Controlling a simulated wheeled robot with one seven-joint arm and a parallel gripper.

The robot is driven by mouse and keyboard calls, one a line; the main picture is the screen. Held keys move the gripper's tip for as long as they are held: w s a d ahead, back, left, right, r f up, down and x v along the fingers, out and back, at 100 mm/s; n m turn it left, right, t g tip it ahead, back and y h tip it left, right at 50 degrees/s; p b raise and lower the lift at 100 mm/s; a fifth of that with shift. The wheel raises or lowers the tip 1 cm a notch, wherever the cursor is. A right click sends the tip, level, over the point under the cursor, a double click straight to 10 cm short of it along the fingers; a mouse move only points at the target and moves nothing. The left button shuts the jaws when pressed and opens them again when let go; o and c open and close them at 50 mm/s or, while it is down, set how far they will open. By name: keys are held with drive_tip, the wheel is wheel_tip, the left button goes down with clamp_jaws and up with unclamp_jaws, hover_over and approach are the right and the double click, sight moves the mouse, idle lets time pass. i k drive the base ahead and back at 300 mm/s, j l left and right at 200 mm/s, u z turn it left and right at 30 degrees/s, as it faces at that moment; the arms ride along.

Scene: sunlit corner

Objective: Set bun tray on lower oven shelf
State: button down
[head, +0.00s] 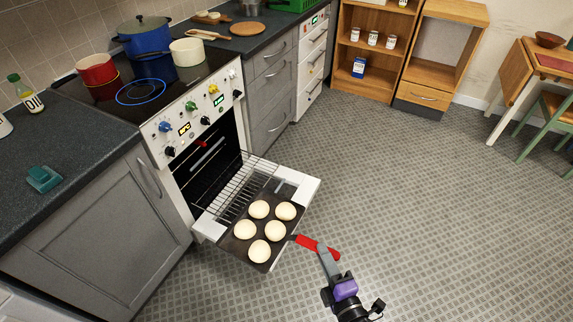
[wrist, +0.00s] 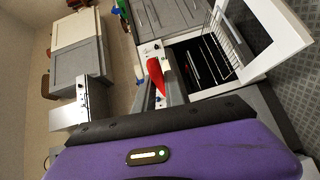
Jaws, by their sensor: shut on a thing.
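The dark bun tray (head: 233,254) carries several pale round buns (head: 275,231) and has a red handle (head: 318,247). My gripper (head: 327,258) is shut on that handle, to the right of the tray. The tray is over the open oven door (head: 305,188), its far end overlapping a wire shelf (head: 240,185). Whether it touches door or shelf I cannot tell. The oven (head: 196,165) is open with a dark interior. In the wrist view the open door (wrist: 275,30), a wire shelf (wrist: 217,45) and a red piece (wrist: 157,77) show; the tray itself is not visible there.
A blue pot (head: 145,40), a red pot (head: 96,69) and a white pot (head: 187,52) stand on the hob above. Grey cabinets (head: 100,235) flank the oven. The patterned floor (head: 400,150) to the right is clear. A wooden shelf unit (head: 375,50) stands at the back.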

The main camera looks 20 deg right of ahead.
sight(246, 185)
drive_tip(key=i+j+z, duration=0.85)
drive_tip(key=j, duration=0.25)
drive_tip(key=i+j, duration=0.15)
drive_tip(key=j, duration=0.15)
